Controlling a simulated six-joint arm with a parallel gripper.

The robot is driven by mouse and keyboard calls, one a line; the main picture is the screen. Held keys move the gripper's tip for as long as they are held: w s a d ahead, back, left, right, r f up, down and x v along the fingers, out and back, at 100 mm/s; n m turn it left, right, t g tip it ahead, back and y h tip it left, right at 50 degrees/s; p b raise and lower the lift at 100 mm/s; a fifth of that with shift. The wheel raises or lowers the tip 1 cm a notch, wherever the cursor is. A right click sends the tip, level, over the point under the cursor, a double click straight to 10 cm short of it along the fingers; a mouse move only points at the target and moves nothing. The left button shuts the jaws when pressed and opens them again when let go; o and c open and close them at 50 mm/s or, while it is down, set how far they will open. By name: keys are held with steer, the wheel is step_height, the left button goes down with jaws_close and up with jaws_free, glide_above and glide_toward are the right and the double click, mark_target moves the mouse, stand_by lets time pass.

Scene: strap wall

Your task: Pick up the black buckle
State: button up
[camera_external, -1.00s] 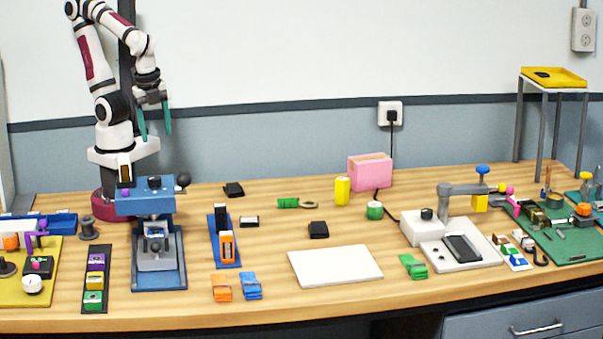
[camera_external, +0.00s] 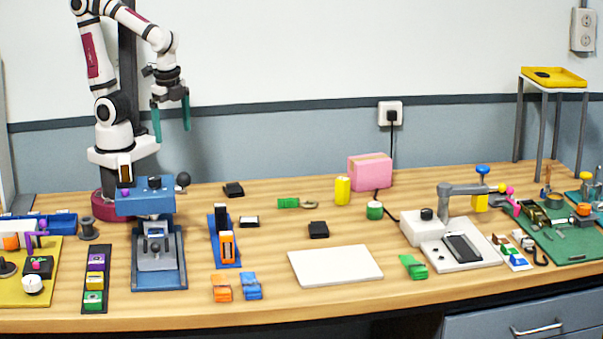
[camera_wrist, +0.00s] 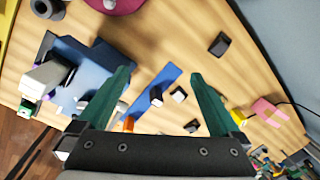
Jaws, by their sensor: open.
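Two small black pieces lie on the bench. One black piece (camera_external: 233,189) is at the back, right of my arm's base, and also shows in the wrist view (camera_wrist: 220,44). The other black piece (camera_external: 318,230) lies behind the white board and appears in the wrist view (camera_wrist: 192,126). I cannot tell from their shape which is the black buckle. My gripper (camera_external: 171,130) has green fingers pointing down, high above the back left of the bench. In the wrist view my gripper (camera_wrist: 160,80) is open and empty, well clear of both pieces.
A blue press (camera_external: 158,255) with a black ball knob stands below and in front of my gripper. A blue rail (camera_external: 222,250) holds upright blocks. A white-and-black block (camera_external: 249,221) lies between the black pieces. A yellow cylinder (camera_external: 342,191) and pink box (camera_external: 370,172) stand at the back.

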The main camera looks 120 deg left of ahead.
steer(key=w+a+f+n+h, duration=0.15)
steer(key=w+a+n, duration=0.25)
steer(key=a+n, duration=0.6)
steer(key=n, duration=0.3)
glide_above(233, 185)
step_height(233, 185, down, 5)
steer(key=shift+t, duration=0.3)
step_height(233, 185, down, 15)
steer(key=shift+w+d+f, duration=0.1)
steer(key=shift+f, duration=0.05)
steer(key=c, duration=1.2)
steer(key=shift+c, duration=0.2)
